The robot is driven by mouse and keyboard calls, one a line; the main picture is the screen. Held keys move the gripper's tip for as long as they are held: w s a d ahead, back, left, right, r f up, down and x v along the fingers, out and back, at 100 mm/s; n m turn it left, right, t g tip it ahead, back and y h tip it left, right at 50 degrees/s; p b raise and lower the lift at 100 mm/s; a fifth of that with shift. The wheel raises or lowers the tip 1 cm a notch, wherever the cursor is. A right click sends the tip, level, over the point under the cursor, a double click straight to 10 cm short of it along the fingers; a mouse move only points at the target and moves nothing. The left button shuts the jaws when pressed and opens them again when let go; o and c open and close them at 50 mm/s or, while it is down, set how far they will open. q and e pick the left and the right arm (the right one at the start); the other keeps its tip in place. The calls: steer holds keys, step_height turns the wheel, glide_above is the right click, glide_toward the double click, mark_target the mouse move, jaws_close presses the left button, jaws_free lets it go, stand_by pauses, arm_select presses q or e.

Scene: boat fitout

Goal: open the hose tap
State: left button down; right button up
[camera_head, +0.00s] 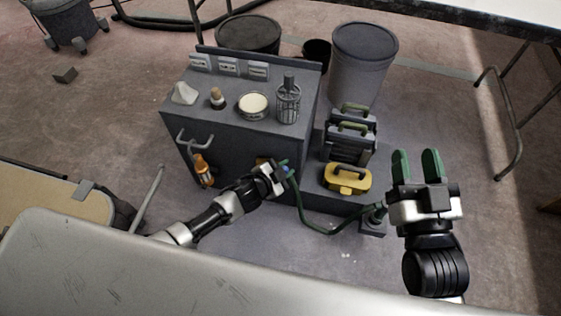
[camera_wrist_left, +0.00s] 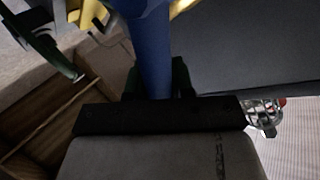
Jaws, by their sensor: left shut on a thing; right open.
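My left gripper (camera_head: 284,169) is at the front right of the grey cabinet, shut on the blue tap handle (camera_wrist_left: 150,45). In the left wrist view the blue handle stands between the dark fingers and runs up out of the picture. In the head view only a small bit of blue shows beside the fingers. The tap's body is mostly hidden by the gripper. A green hose (camera_head: 301,207) runs down from there, along the floor and up to a small grey block (camera_head: 372,226). My right gripper (camera_head: 417,166) is open and empty, right of the hose.
The grey cabinet (camera_head: 225,143) carries a white-topped tin (camera_head: 253,105), a wire-caged lamp (camera_head: 288,100) and small items. An orange bottle (camera_head: 203,170) hangs at its front. A yellow case (camera_head: 347,179) and grey cases (camera_head: 347,143) stand right. Bins are behind.

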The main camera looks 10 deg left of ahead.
arm_select(q)
step_height(320, 180, down, 7)
steer(key=d+m+g+y+b, duration=0.1)
steer(key=d+m+y+b, duration=0.1)
steer(key=m+y, duration=0.3)
steer(key=shift+m+y, duration=0.4)
steer(key=shift+y, duration=0.4)
arm_select(e)
steer(key=shift+s+a+r+t+y, duration=0.1)
steer(key=shift+s+r+t+y, duration=0.3)
steer(key=shift+r+t, duration=0.45)
steer(key=shift+s+d+r+t+y, duration=0.1)
steer(key=shift+s+r+t+y, duration=0.25)
steer(key=shift+s+r+t, duration=0.35)
steer(key=shift+s+a+r+t+y, duration=0.1)
steer(key=shift+s+r+t+y, duration=0.25)
steer(key=shift+r+t, duration=0.65)
arm_select(q)
steer(key=shift+s, duration=0.1)
steer(key=c, duration=1)
jaws_free()
steer(key=shift+o, duration=0.2)
steer(key=shift+r, duration=0.1)
arm_select(e)
steer(key=shift+w, duration=0.1)
arm_select(q)
steer(key=shift+d+r, duration=0.1)
